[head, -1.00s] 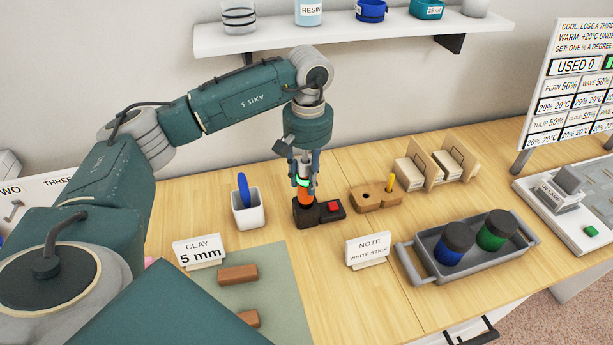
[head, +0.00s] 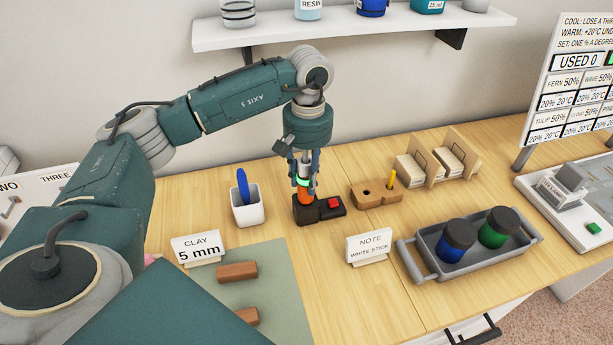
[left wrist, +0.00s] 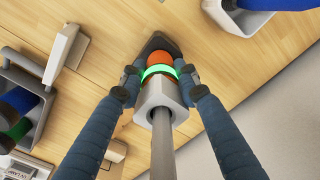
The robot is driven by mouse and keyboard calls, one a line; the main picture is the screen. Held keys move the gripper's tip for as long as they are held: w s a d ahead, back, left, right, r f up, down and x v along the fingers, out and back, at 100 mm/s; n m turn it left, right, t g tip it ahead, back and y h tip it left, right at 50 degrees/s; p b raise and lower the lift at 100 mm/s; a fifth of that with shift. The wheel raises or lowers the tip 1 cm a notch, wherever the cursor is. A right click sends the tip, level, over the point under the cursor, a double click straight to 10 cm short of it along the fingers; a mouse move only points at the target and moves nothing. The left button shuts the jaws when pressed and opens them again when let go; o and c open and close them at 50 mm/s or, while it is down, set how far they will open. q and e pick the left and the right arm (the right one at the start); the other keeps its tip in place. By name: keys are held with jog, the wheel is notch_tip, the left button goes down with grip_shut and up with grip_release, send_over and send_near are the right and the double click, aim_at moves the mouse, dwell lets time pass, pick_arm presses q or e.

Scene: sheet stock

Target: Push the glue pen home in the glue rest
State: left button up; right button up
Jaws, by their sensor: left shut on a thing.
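The glue pen (head: 306,198) has an orange lower part, a glowing green ring and a pale upper body. It stands upright, tip down at the glue rest (head: 329,214), a small black block with a red button. Whether the pen is fully seated cannot be seen. My left gripper (head: 304,182) points down, shut on the pen. In the left wrist view the gripper's (left wrist: 157,87) fingers lie on both sides of the pen (left wrist: 159,92), and the dark glue rest (left wrist: 158,42) shows beyond the orange part. My right gripper is not in view.
A white cup (head: 247,209) with a blue tool stands just left of the rest. A wooden block (head: 366,198) with a yellow peg sits to the right. A note sign (head: 368,245) and a grey tray (head: 478,262) with two jars stand nearer. A shelf (head: 330,32) hangs behind.

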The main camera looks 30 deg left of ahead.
aim_at(307, 157)
pick_arm(q)
jog(key=shift+s+f+b, duration=0.1)
jog(key=shift+f+b, duration=0.3)
jog(key=shift+b, duration=0.1)
dwell(1.2)
jog(key=o, duration=1.7)
jog(key=shift+r+p, duration=0.6)
jog(key=shift+r, duration=0.3)
jog(key=shift+r+p, duration=1.55)
jog(key=shift+r, duration=1.15)
jog(key=shift+w, duration=0.2)
